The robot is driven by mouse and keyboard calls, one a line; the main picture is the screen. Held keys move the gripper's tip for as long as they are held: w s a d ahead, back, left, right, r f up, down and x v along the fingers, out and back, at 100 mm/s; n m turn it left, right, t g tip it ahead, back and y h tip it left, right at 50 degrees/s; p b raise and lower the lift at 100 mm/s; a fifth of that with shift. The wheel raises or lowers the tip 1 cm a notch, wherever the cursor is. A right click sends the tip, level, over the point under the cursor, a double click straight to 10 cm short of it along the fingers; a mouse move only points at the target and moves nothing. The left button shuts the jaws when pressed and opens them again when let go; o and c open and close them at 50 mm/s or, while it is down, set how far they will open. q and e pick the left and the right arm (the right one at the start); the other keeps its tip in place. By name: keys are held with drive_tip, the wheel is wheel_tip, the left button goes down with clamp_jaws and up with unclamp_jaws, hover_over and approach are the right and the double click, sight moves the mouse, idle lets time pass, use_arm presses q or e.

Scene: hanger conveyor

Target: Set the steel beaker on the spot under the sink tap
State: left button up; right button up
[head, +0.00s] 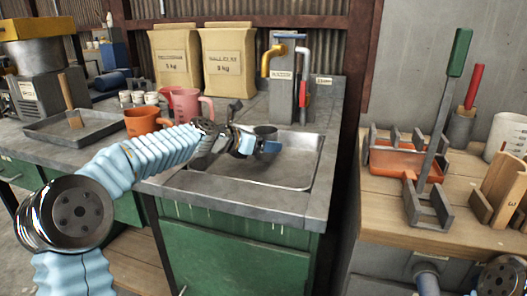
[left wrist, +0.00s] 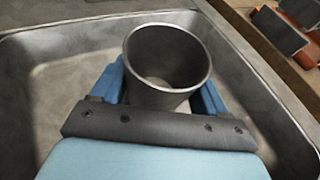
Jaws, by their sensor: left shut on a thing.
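The steel beaker (head: 265,131) is a dark grey, open-topped cup, held over the sink basin (head: 290,178) near its back left part. My left gripper (head: 260,146) has its blue fingers on both sides of the beaker and is shut on it. In the left wrist view the beaker (left wrist: 167,62) looks empty and roughly upright, with the basin around it. I cannot tell whether its base touches the basin floor. The sink tap (head: 274,60) is a yellow bent spout behind the basin, above and beyond the beaker. The spot under it shows no clear mark. My right gripper is out of view.
A pale pipe with a red handle (head: 303,94) stands right of the tap. An orange mug (head: 143,121), a pink jug (head: 187,105) and a grey tray (head: 80,122) are on the left counter. A wooden bench (head: 385,210) with racks stands right.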

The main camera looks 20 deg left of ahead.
use_arm(q)
wheel_tip(320, 180, down, 2)
drive_tip(key=shift+f, duration=0.2)
drive_tip(key=shift+r, duration=0.1)
drive_tip(key=o, duration=1.4)
drive_tip(key=shift+o, duration=0.2)
drive_tip(key=shift+r, duration=0.1)
drive_tip(key=b+v, duration=0.2)
drive_tip(key=v, duration=1)
drive_tip(key=shift+s, duration=0.15)
